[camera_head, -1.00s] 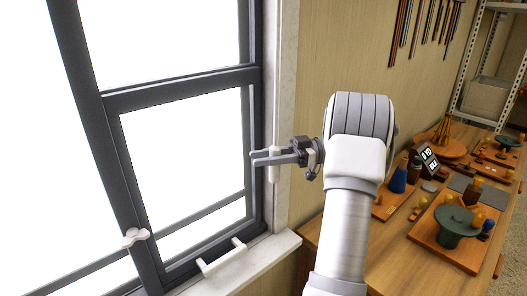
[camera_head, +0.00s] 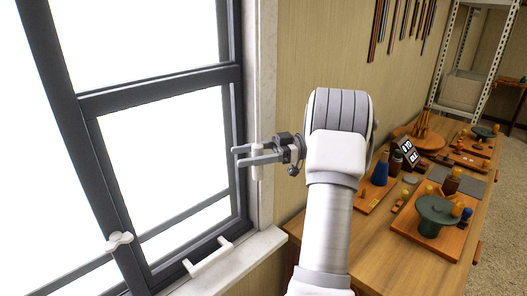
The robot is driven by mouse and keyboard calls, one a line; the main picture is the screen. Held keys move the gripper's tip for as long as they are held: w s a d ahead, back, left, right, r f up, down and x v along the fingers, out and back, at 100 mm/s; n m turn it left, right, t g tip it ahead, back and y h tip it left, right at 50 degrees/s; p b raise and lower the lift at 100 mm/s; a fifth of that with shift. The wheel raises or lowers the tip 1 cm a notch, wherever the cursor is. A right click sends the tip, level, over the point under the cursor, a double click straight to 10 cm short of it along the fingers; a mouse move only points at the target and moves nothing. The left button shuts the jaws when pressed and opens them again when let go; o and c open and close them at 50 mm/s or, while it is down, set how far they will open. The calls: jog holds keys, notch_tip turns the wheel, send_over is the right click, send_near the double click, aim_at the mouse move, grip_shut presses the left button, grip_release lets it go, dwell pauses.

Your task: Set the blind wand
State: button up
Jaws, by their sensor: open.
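The blind wand (camera_head: 257,163) is a thin pale rod hanging along the right side of the window frame, with a thicker white grip at its lower end. My gripper (camera_head: 237,156) is at the height of that grip, pointing left. Its two dark fingers are apart, and the wand's grip shows between or just behind them; I cannot tell whether they touch it. My white arm (camera_head: 332,220) reaches up from the bottom and hides part of the wall and table.
The dark window frame (camera_head: 160,88) has a white latch (camera_head: 119,240) and a white handle (camera_head: 208,257) low down.

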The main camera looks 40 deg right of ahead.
jog(key=p+v, duration=0.4)
jog(key=v, duration=1.3)
jog(key=shift+d, duration=0.2)
jog(key=shift+w, duration=0.1)
